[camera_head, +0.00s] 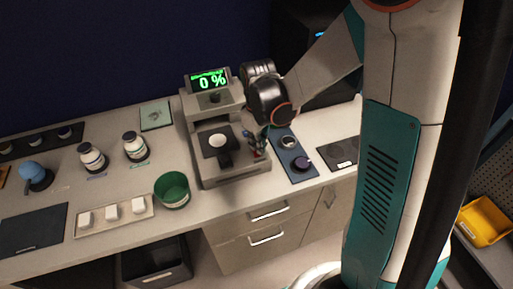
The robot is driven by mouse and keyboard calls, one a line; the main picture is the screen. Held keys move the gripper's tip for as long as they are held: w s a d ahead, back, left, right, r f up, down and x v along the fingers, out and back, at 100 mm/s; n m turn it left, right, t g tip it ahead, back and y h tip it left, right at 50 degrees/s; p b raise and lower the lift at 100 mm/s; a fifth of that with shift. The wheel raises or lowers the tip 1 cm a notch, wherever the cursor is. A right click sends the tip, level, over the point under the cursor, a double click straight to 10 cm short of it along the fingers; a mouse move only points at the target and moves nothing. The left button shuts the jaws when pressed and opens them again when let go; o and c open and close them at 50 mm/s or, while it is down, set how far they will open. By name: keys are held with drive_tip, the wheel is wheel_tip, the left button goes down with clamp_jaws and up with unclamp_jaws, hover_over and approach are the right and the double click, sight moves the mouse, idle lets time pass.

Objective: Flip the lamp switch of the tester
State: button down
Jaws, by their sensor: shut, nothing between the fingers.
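The tester (196,106) is a grey machine on the counter, left of my arm. Its lit display (208,80) reads "0 %" in green. A white round piece (217,141) sits on a dark plate in its middle, with a dark part in front. My gripper (257,153) is shut and empty. It points down at the right side of the tester's base. The lamp switch cannot be made out; it may be hidden behind my gripper. Whether my fingertips touch the tester cannot be told.
A blue mat (299,171) with round items lies right of the tester. A green bowl (173,190) and a tray (140,215) with white blocks stand left of it. Two white jars (135,147) stand behind these. A yellow bin (485,221) is at far right.

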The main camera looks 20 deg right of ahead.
sight(258, 155)
drive_tip(key=shift+r+p, duration=1.7)
drive_tip(key=shift+r, duration=1)
drive_tip(key=s+r+m+t+b, duration=0.3)
drive_tip(key=s+b, duration=0.1)
drive_tip(key=s, duration=0.3)
drive_tip(key=s+r+m+t+b, duration=0.3)
drive_tip(key=s+r+t+b, duration=0.1)
drive_tip(key=s, duration=0.4)
